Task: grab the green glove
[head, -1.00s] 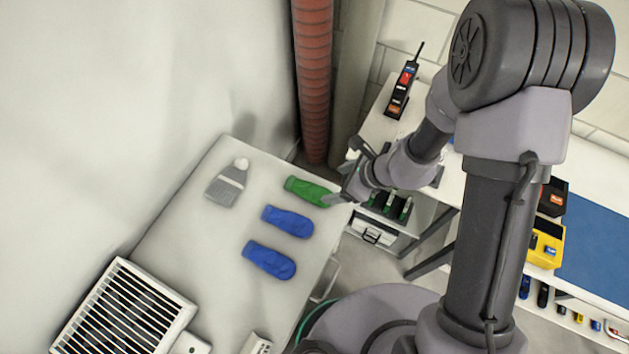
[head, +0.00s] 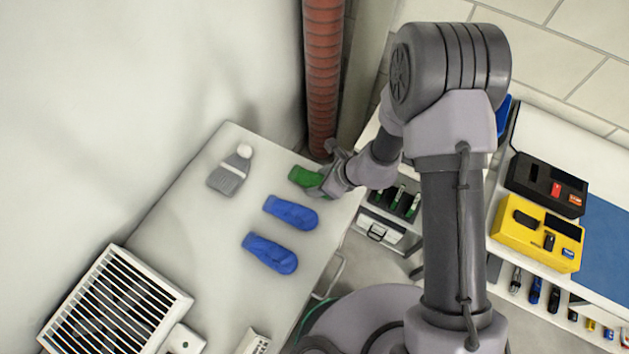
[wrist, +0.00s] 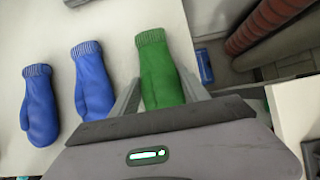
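The green glove (head: 305,177) lies flat on the white table near its right edge. In the wrist view the green glove (wrist: 158,68) lies between the two fingers of my gripper (wrist: 158,98), with its ribbed cuff pointing away from me. My gripper (head: 324,176) is open, with one finger on each side of the glove. The near end of the glove is hidden behind the gripper body. I cannot tell whether the fingers touch the glove.
A slatted white heater (head: 115,305) stands at the front left. A red pipe (head: 322,80) rises behind the table. A workbench with a yellow case (head: 537,232) is at right.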

